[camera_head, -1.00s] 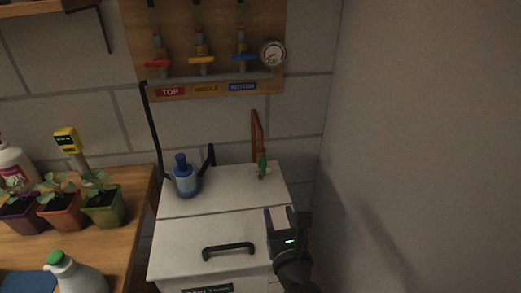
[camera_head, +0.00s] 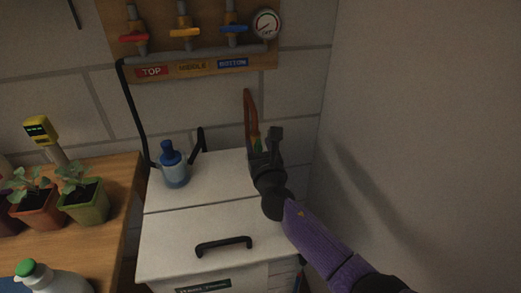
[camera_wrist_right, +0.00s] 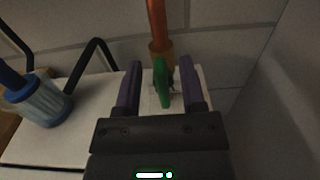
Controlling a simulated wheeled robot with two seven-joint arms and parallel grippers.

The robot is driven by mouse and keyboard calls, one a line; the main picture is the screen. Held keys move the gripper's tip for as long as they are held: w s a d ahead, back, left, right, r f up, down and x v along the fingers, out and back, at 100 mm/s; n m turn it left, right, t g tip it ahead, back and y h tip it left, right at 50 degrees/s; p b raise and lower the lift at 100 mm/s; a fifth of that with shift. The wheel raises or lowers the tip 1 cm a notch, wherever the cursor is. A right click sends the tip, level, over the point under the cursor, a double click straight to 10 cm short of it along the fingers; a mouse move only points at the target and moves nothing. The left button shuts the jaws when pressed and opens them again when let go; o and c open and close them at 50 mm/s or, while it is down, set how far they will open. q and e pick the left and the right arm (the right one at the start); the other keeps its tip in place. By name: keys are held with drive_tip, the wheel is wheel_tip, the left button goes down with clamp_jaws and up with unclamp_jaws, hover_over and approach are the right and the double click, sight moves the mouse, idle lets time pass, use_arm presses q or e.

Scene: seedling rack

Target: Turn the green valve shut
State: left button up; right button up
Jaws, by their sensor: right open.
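The green valve (camera_wrist_right: 161,82) is a lever handle at the lower end of a copper pipe (camera_wrist_right: 156,22) at the back of the white cabinet top. In the right wrist view it stands upright between the two purple fingers of my right gripper (camera_wrist_right: 160,85), with a gap on both sides. My right gripper is open around the handle and does not visibly touch it. In the head view my right gripper (camera_head: 265,150) covers most of the valve; only a bit of green (camera_head: 257,143) shows. My left gripper is not in view.
A blue filter bottle (camera_head: 173,168) and a black bent pipe stand left of the valve on the white cabinet (camera_head: 205,218). A board with red, yellow and blue valves (camera_head: 180,68) hangs above. A bare wall (camera_head: 410,120) is close on the right.

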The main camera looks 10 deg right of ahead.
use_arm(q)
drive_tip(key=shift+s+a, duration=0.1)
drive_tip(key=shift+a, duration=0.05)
use_arm(e)
drive_tip(key=shift+w, duration=0.15)
clamp_jaws()
